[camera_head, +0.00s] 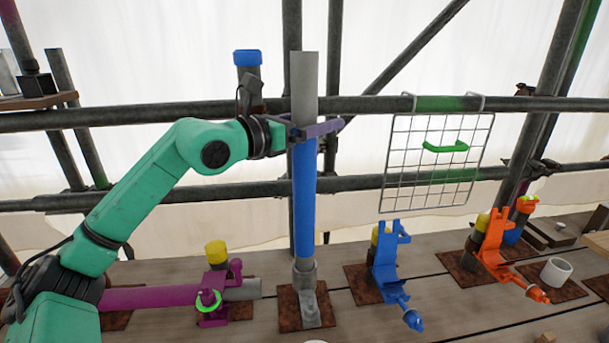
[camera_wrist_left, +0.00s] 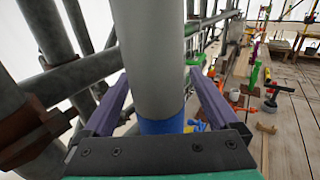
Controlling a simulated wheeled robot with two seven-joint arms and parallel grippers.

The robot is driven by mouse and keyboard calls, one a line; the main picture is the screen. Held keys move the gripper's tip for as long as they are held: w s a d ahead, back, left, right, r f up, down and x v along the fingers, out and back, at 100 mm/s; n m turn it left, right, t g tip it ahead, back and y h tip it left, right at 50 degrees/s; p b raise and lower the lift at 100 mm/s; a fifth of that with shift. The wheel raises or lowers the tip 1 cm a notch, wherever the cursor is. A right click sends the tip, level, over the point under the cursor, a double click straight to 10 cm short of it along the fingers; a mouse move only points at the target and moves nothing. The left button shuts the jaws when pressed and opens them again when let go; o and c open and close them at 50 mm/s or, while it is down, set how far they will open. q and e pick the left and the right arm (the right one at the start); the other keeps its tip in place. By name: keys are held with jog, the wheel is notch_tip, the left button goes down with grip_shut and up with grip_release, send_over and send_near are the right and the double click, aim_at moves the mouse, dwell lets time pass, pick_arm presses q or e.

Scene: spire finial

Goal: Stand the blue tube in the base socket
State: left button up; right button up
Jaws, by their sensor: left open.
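The blue tube (camera_head: 304,195) stands upright, with a plain grey upper length (camera_head: 304,80) above the blue part. Its lower end meets the top of the grey base socket (camera_head: 305,280), which sits on a rusty plate. How deep it sits in the socket I cannot tell. My left gripper (camera_head: 318,128) is open, its purple fingers on either side of the tube near where grey meets blue. In the left wrist view the tube (camera_wrist_left: 160,126) passes between the spread fingers (camera_wrist_left: 160,85), with gaps showing beside it. My right gripper is not in view.
Dark scaffold rails (camera_head: 220,115) run behind the tube. A wire panel with a green handle (camera_head: 446,147) hangs at right. A blue bracket (camera_head: 388,262), an orange bracket (camera_head: 492,250) and a white cup (camera_head: 556,271) stand right of the socket. A magenta tube (camera_head: 150,297) lies left.

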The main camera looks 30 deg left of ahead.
pick_arm(q)
jog(key=shift+w+f, duration=0.15)
jog(key=shift+w, duration=0.2)
jog(key=shift+s, duration=0.1)
grip_shut()
jog(key=shift+r, duration=0.2)
jog(key=shift+r, duration=0.15)
